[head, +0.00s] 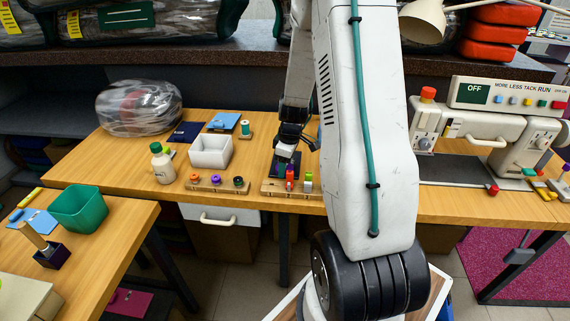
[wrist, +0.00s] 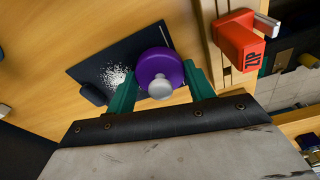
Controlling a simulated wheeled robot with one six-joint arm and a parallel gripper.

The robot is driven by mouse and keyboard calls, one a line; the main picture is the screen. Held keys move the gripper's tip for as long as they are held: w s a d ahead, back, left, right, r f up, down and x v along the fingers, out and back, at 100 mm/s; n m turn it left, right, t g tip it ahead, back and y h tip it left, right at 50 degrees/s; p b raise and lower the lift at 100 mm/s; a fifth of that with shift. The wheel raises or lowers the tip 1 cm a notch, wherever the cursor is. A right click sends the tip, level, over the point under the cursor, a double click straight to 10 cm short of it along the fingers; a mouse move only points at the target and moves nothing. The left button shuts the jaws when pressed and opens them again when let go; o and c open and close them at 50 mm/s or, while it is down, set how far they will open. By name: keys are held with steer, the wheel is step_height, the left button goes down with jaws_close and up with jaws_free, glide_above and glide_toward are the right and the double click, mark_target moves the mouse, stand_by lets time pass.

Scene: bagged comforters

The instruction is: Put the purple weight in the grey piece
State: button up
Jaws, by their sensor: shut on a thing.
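The purple weight (wrist: 158,66) is round with a grey knob, and it sits between the teal fingers of my gripper (wrist: 160,88) in the wrist view. My gripper is shut on it, over or near a dark blue mat (wrist: 90,65) with white specks. I cannot tell whether the weight touches the mat. In the head view my gripper (head: 288,158) is near the table's middle, and the weight cannot be made out there. A light grey open box (head: 210,151) stands to its left. I cannot tell whether this box is the grey piece.
A red ZIP block (wrist: 238,40) stands close to the right of my gripper in the wrist view. A sewing machine (head: 500,135) is at right.

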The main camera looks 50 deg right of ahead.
steer(key=shift+f, duration=0.1)
steer(key=o, duration=1.6)
steer(key=shift+f, duration=0.1)
steer(key=shift+o, duration=0.2)
steer(key=shift+a, duration=0.1)
steer(key=shift+s+d+r, duration=0.15)
steer(key=shift+r, duration=1.65)
steer(key=shift+s+d+r, duration=0.1)
steer(key=shift+r, duration=1.65)
